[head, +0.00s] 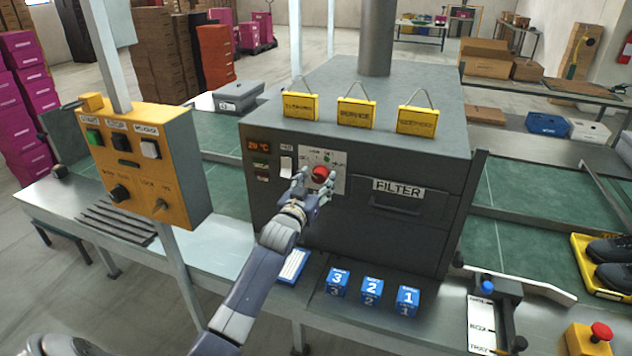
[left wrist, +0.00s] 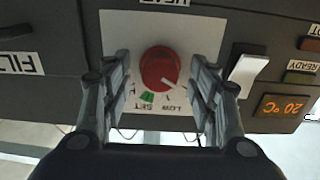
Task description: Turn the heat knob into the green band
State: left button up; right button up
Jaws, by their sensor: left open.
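The red heat knob (head: 319,173) sits on a pale plate on the front of the grey heater box (head: 350,240). My left gripper (head: 314,184) is open at the plate, with one finger on each side of the knob. In the upside-down left wrist view, the knob (left wrist: 159,68) lies between the gripper's fingers (left wrist: 160,88), which appear clear of its sides. Its white pointer line points towards the LOW label, away from the green band (left wrist: 147,97) by the SET label. My right gripper is not in view.
A white switch (left wrist: 245,72) and an orange display reading 20 °C (left wrist: 280,105) are beside the plate. The FILTER drawer (head: 397,200) is right of the knob. Blue numbered blocks (head: 371,291) stand below; a yellow control box (head: 140,160) stands left.

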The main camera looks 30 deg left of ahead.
pick_arm(q)
jog(key=c, duration=1.1)
jog(key=shift+m, duration=0.3)
jog(key=shift+m+p, duration=0.35)
jog(key=shift+m, duration=0.85)
jog(key=m, duration=0.4)
jog(key=shift+m+p, duration=0.3)
jog(key=m, duration=0.4)
jog(key=shift+m, duration=2.1)
